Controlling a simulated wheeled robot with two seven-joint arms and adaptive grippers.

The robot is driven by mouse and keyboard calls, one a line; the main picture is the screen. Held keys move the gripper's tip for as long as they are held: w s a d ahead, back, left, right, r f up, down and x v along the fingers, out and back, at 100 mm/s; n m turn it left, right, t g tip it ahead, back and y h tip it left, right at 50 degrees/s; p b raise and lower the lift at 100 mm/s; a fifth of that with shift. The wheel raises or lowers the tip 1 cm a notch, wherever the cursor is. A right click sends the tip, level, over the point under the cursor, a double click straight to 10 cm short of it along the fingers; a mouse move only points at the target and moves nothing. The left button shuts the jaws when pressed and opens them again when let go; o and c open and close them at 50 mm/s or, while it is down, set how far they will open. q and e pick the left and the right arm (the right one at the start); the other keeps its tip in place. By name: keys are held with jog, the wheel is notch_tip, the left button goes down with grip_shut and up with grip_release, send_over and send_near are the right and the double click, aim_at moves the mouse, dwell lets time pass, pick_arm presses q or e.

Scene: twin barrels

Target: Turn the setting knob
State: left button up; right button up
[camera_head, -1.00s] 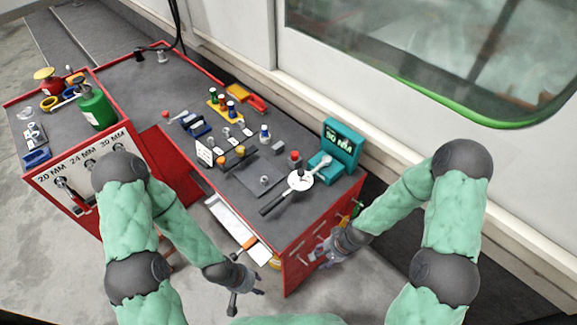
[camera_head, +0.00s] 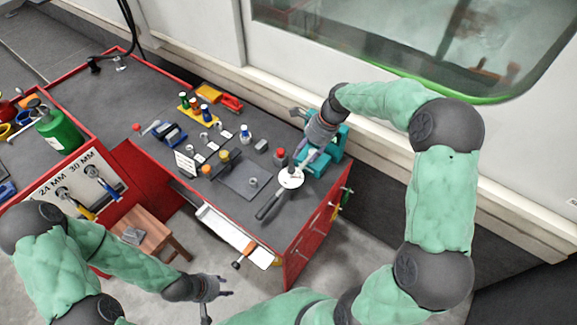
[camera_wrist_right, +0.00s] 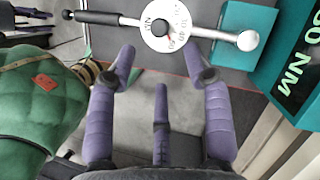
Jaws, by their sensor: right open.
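The torque wrench has a round white dial (camera_head: 291,177) and a black handle (camera_head: 268,207); it lies near the bench's front right corner. In the right wrist view the dial (camera_wrist_right: 170,14) shows numbers, a red mark and a dark centre piece, and is cut by the top edge. Which part is the setting knob is not certain. My right gripper (camera_head: 313,152) is open and empty above the wrench's head end; in its wrist view its purple fingers (camera_wrist_right: 160,72) point toward the dial, apart from it. My left gripper (camera_head: 218,298) is open and empty, low in front of the bench.
The teal torque tester (camera_head: 339,141) is beside the wrench, partly behind my right gripper; its display (camera_wrist_right: 300,70) reads 30 NM. A red-capped piece (camera_head: 281,155) stands close to the dial. An open drawer (camera_head: 225,232) juts out in front. A wooden stool (camera_head: 160,230) stands left.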

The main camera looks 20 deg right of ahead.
aim_at(292, 169)
jog(key=b+x, duration=0.2)
jog(key=x, duration=0.7)
jog(key=shift+a+f, duration=0.1)
jog(key=shift+f, duration=0.2)
grip_shut()
